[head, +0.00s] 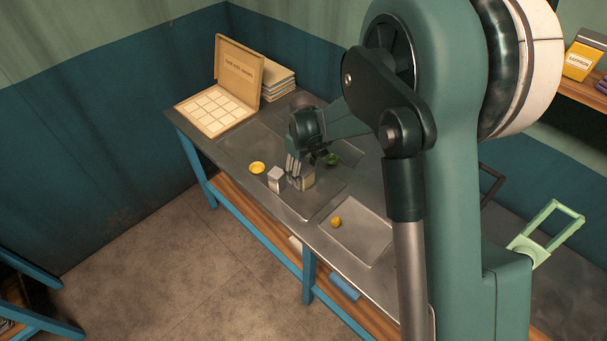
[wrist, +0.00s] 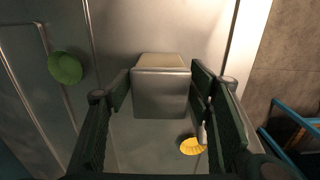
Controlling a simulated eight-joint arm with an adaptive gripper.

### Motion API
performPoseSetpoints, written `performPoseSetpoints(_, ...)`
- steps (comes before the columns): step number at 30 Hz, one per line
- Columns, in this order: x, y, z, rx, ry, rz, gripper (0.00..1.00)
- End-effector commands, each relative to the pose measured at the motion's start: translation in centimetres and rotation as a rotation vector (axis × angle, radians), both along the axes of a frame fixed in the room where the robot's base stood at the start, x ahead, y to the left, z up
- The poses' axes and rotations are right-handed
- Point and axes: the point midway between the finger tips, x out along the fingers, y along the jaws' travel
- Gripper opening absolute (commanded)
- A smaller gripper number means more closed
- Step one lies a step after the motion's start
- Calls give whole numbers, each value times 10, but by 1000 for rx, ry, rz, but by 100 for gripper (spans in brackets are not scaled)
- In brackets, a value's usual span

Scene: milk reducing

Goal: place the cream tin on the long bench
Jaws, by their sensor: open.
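A box-shaped metal tin with a cream-coloured top (wrist: 160,88) sits between my open fingers in the wrist view, with gaps at its sides.
A yellow dish (head: 257,168) lies left of the boxes. A green round thing (head: 332,159) is to the right, and a small yellow-orange thing (head: 336,221) lies in a recessed area.

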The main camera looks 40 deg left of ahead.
Motion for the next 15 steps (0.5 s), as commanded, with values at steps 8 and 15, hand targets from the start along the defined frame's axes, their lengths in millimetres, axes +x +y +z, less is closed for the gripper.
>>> performPoseSetpoints(8,0,0,34,0,0,0,52)
performPoseSetpoints(15,0,0,73,0,0,0,52)
